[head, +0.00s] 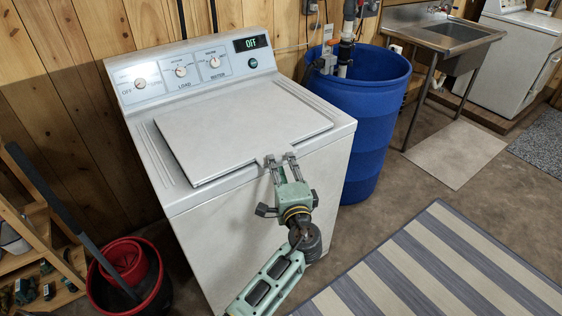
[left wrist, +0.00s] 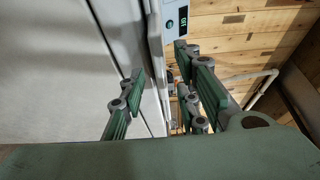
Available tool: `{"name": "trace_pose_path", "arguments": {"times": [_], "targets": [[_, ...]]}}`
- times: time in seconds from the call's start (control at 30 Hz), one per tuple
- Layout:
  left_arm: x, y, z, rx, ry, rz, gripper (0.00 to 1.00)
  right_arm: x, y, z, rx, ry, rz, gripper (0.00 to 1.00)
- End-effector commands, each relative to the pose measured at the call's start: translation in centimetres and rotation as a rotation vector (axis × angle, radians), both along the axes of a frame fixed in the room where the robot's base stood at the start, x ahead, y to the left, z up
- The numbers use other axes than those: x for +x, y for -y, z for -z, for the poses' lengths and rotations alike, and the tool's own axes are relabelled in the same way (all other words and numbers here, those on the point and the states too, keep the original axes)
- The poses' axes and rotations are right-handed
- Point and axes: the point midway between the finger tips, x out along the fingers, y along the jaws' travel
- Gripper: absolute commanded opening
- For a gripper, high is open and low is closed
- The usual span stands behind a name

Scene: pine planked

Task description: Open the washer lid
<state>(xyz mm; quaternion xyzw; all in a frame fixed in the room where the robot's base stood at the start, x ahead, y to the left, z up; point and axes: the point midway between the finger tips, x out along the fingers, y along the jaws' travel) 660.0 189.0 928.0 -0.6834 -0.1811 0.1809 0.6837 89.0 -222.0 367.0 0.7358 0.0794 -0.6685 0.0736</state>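The white washer (head: 240,240) stands against the plank wall, with its control panel (head: 195,68) at the back reading "Off". Its lid (head: 240,122) lies flat and closed on the top. My left gripper (head: 281,159) is at the middle of the lid's front edge, with its two fingers apart and pointing toward the lid. In the left wrist view the left gripper (left wrist: 155,72) is also open, with white washer panels (left wrist: 60,70) close by the fingers. I cannot tell whether a finger touches the lid. My right gripper is in neither view.
A blue barrel (head: 365,130) with pipes stands close to the washer's right side. A red and black bucket (head: 130,275) and a wooden shelf (head: 35,250) are at the lower left. A metal sink (head: 445,35) stands at the back right. A striped rug (head: 440,265) covers floor at the right.

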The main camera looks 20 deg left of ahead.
Motion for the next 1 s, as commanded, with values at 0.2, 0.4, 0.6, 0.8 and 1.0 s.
{"name": "trace_pose_path", "arguments": {"times": [0.2,0.4,0.6,0.8,1.0], "targets": [[1.9,-1.0,0.0,0.0,0.0,0.001,0.3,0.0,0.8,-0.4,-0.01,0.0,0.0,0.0],[2.1,-1.2,0.1,-0.002,-0.001,0.002,0.3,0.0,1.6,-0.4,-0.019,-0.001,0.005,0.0],[2.1,-1.1,0.1,-0.002,-0.001,0.002,0.21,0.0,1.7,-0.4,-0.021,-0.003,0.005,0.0],[2.1,-1.1,0.1,-0.002,-0.001,0.002,0.03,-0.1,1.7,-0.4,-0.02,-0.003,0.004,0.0],[2.1,-1.1,0.2,-0.002,-0.001,0.002,0.0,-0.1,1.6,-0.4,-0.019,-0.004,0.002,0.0]]}}
